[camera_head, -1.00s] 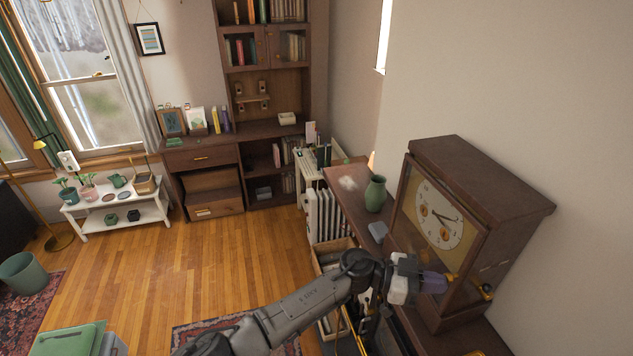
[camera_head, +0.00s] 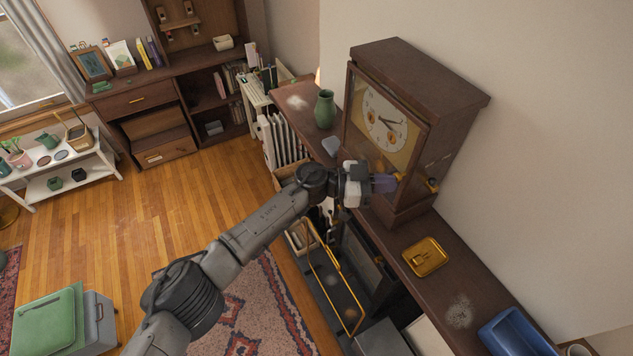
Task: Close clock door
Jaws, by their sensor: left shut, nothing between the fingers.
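The brown wooden clock (camera_head: 435,95) stands on the mantel shelf at the upper right. Its framed door (camera_head: 433,128), with the white dial (camera_head: 384,120) behind it, faces left and looks nearly flush with the case, but I cannot tell whether it is fully closed. A brass knob (camera_head: 432,185) shows at the lower right of the clock front. My left gripper (camera_head: 392,182) is shut and empty. Its purple fingertips are at the lower part of the door, by another brass piece; I cannot tell whether they touch. My right gripper is not in view.
A green vase (camera_head: 325,109) and a grey object (camera_head: 331,146) stand on the mantel (camera_head: 384,225) left of the clock. A brass tray (camera_head: 425,256) and a blue tray (camera_head: 515,333) lie to its right. A gold-framed fire screen (camera_head: 333,280) is below.

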